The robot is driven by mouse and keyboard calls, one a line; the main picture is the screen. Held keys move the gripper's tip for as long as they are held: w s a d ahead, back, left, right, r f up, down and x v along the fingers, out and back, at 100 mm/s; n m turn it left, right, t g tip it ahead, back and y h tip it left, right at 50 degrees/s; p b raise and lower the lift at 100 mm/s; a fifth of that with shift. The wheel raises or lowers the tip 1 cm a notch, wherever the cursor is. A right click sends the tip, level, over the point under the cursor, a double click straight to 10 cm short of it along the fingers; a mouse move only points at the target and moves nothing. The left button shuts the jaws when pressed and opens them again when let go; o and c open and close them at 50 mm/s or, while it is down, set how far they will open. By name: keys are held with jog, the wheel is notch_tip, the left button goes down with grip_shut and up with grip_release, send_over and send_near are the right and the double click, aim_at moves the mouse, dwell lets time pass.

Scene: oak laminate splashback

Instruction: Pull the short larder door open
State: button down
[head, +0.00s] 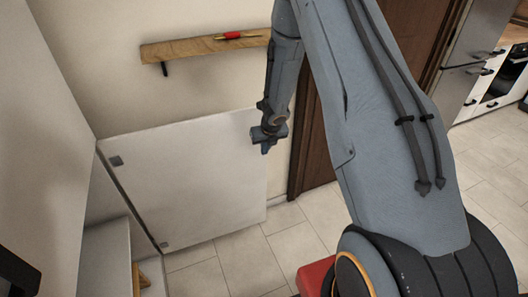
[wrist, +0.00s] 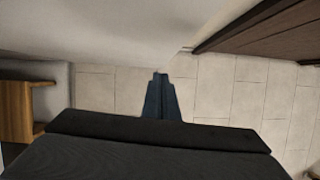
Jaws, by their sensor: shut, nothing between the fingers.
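The short larder door (head: 190,180) is a plain white panel. It stands wide open in the head view, swung out from the cabinet, with two hinge plates showing along its left edge. My gripper (head: 267,141) is at the upper part of the door's right, free edge; whether it touches the door I cannot tell. In the wrist view the gripper's fingers (wrist: 160,82) are together and empty, with the pale door face (wrist: 110,35) beyond them. No handle shows on the visible face.
The open cabinet at left shows a white shelf (head: 105,250) and a wooden piece (wrist: 20,110). A wall shelf (head: 195,47) holds a red object. A brown wooden door (head: 312,150) stands to the right. Tiled floor (head: 215,270) is clear below.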

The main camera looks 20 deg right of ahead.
jog(key=s+p+v, duration=0.1)
jog(key=p+v, duration=0.3)
jog(key=v, duration=0.7)
jog(key=shift+s+d+f, duration=0.2)
jog(key=shift+s+f, duration=0.2)
jog(key=s+r+m+h, duration=0.2)
jog(key=s+r+m, duration=0.8)
jog(key=m, duration=0.8)
jog(key=s+a+r+m+g+y, duration=0.1)
jog(key=s+a+r+m, duration=0.1)
jog(key=s+m, duration=0.6)
jog(key=s+a+r+m+g+y, duration=0.1)
jog(key=s+a+r+m+g, duration=0.1)
jog(key=s+a+m, duration=0.3)
jog(key=s+r+m, duration=0.1)
jog(key=s+m, duration=0.2)
jog(key=m, duration=0.2)
jog(key=shift+r, duration=0.15)
